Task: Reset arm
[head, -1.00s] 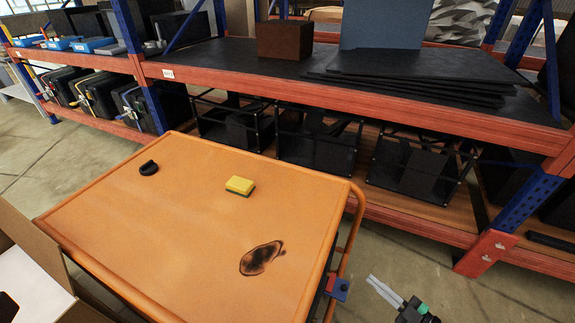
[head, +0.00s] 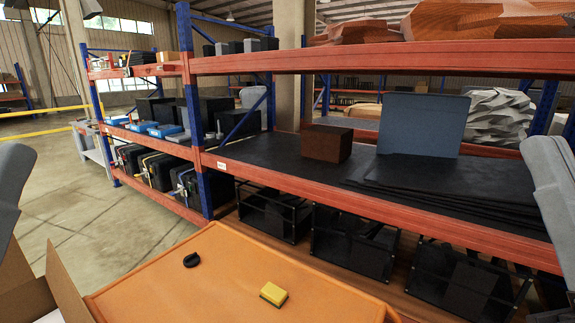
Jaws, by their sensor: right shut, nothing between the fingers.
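A grey link of my right arm shows at the right edge, and a similar grey link of my left arm shows at the left edge. I see no fingers of either gripper in this view. Both links stand up beside the view, apart from the objects on the orange table (head: 165,286). On the table lies a yellow sponge with a dark green underside (head: 273,294). A small black rounded object (head: 192,260) lies to its left, nearer the table's far edge.
A blue and red shelf rack (head: 300,190) stands behind the table. It holds a brown box (head: 326,143), black sheets (head: 455,188), an upright blue-grey panel (head: 422,124) and black cases (head: 157,170). An open cardboard box (head: 68,285) is at lower left. Floor is clear at far left.

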